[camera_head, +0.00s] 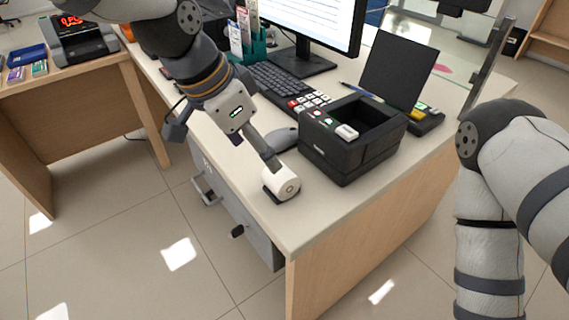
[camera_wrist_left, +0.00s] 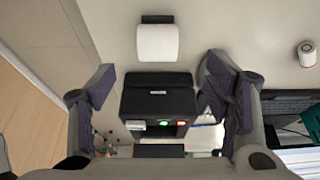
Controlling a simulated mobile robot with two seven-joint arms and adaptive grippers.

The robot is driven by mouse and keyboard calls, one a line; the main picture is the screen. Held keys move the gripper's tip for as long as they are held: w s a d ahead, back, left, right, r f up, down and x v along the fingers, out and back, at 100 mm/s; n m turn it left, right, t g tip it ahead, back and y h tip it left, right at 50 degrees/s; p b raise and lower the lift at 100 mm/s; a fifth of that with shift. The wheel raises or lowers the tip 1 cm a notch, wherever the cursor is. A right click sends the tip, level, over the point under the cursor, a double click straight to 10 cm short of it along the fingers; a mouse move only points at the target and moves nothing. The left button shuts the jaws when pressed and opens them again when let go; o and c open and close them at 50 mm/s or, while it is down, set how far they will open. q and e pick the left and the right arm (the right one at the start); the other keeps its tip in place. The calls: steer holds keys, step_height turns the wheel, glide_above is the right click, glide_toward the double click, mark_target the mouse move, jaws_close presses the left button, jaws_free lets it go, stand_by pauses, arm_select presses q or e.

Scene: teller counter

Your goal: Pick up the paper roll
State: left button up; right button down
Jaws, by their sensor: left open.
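The paper roll (camera_head: 285,182) is white and lies on the counter near its front left edge, with a dark piece at its lower left side. It also shows in the left wrist view (camera_wrist_left: 157,43), in front of the black printer. My left gripper (camera_head: 268,158) reaches down over the roll from the upper left; its finger overlaps the roll's top in the head view. In the left wrist view my left gripper (camera_wrist_left: 160,72) is open, with its fingers apart and nothing held; the roll shows farther off, in line with the gap. My right gripper is out of view.
The black printer (camera_head: 338,160) stands close to the right of the roll. A mouse (camera_head: 285,137), keypad (camera_head: 309,101), keyboard (camera_head: 277,84) and monitor (camera_head: 315,25) are behind. A white round item (camera_wrist_left: 307,53) shows in the wrist view. The counter edge is close by.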

mark_target(281, 178)
arm_select(q)
steer(key=b+x, duration=0.1)
steer(key=x, duration=0.5)
steer(key=shift+s+a+f, duration=0.1)
steer(key=shift+f, duration=0.05)
steer(key=x, duration=0.5)
steer(key=shift+d+f+b, duration=0.2)
steer(key=shift+d+b, duration=0.1)
steer(key=shift+d, duration=0.15)
steer(key=shift+r, duration=0.1)
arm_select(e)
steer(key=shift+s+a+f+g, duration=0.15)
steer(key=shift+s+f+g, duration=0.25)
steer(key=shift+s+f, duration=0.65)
arm_select(q)
steer(key=c, duration=1.3)
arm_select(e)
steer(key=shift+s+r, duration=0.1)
